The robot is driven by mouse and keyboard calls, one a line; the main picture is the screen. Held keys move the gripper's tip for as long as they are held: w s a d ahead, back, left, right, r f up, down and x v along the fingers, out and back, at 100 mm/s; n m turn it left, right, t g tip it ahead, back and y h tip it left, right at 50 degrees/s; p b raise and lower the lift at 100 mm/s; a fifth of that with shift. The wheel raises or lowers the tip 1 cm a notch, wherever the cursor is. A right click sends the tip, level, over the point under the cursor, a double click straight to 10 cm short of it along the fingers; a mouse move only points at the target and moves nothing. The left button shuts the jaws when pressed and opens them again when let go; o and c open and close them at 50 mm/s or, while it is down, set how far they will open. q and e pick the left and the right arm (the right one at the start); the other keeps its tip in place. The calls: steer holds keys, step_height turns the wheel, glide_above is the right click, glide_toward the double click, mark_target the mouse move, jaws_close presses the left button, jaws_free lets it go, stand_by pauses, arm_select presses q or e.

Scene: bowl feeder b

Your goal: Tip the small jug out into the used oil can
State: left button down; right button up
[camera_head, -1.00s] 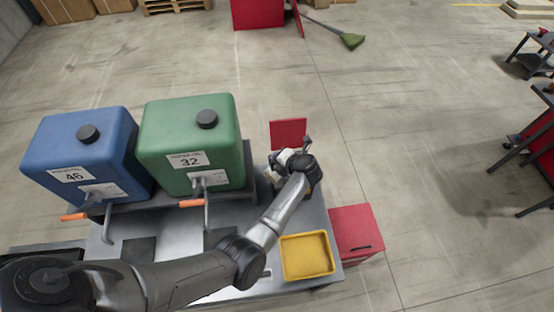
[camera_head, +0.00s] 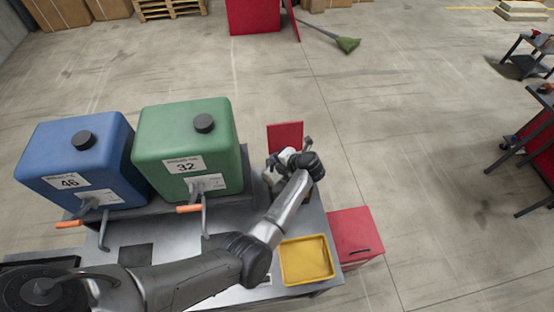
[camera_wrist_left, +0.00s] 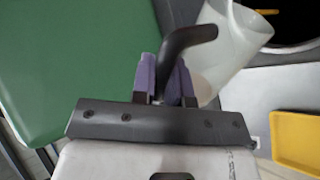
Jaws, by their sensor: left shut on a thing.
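My left gripper (camera_head: 287,160) is over the right end of the bench, just right of the green tank, and partly hidden by its own wrist. In the left wrist view its purple-padded fingers (camera_wrist_left: 164,82) are shut on the dark curved handle of the small jug (camera_wrist_left: 228,48). The jug is pale and translucent and looks tilted; its contents cannot be made out. Beside it, at the upper right of that view, is a dark round shape with a pale rim (camera_wrist_left: 292,47). It may be the used oil can, but I cannot tell. My right gripper is out of view.
A blue tank (camera_head: 75,165) and a green tank (camera_head: 187,150) with orange-handled taps stand on the bench. A yellow tray (camera_head: 306,262) lies at the bench's front right. A red box (camera_head: 355,234) is beside it, and a red panel (camera_head: 285,136) stands behind the gripper.

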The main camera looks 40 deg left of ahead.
arm_select(q)
steer(key=shift+w, duration=0.2)
steer(key=shift+w+r+m+g+b, duration=0.3)
steer(key=shift+w+g+b, duration=0.2)
steer(key=shift+b, duration=0.3)
stand_by(0.7)
steer(key=shift+w, duration=0.15)
steer(key=shift+w+d+r+m+g+b, duration=0.15)
steer(key=shift+w+m+g+b, duration=0.35)
steer(key=shift+b, duration=0.75)
steer(key=shift+w, duration=0.15)
steer(key=shift+r, duration=0.1)
stand_by(0.7)
